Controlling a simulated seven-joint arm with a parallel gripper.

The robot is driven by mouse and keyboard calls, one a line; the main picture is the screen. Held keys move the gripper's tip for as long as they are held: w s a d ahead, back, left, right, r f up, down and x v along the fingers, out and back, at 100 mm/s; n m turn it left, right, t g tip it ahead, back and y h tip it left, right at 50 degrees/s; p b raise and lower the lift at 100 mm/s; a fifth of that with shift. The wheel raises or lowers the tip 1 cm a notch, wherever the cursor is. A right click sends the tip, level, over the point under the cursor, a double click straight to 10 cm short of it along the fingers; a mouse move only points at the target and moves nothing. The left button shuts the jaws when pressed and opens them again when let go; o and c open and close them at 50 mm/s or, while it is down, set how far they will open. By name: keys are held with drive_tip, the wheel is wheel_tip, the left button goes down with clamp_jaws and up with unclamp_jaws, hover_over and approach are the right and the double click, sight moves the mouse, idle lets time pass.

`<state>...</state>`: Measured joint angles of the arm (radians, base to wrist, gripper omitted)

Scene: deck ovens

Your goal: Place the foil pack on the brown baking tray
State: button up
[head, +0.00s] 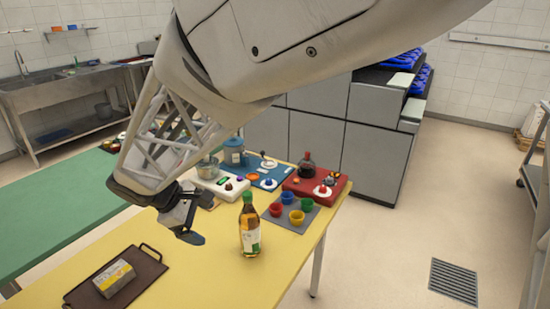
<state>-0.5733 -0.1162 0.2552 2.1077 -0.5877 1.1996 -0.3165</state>
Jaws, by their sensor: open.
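The foil pack (114,281), a small grey and yellow block, lies on the brown baking tray (148,272) at the lower left of the head view. The tray is flat and dark brown, with a raised handle at its far end, and rests on the yellow table. The pack lies on the tray's bare surface, apart from my gripper. My gripper (190,226) is open, with nothing seen between its fingers. It hangs over the yellow table, to the right of and beyond the tray. My arm hides part of the table behind it.
A bottle (249,228) with a green cap stands right of my gripper. Several coloured cups sit on a grey mat (271,222) beyond it. White, blue and red boards (338,190) hold small items. A green table (50,217) adjoins on the left. Yellow table (190,280) is clear in front.

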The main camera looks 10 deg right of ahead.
drive_tip(key=s+d+r+m+y, duration=0.2)
drive_tip(key=s+d+m+y, duration=0.1)
drive_tip(key=s+d+m, duration=0.4)
drive_tip(key=s+d+r+m+t+y, duration=0.1)
drive_tip(key=s+d+r+m+y, duration=0.2)
drive_tip(key=s+d, duration=1)
drive_tip(key=d+m, duration=0.2)
drive_tip(key=m, duration=0.1)
drive_tip(key=shift+s+m+y, duration=0.3)
drive_tip(key=shift+m, duration=0.1)
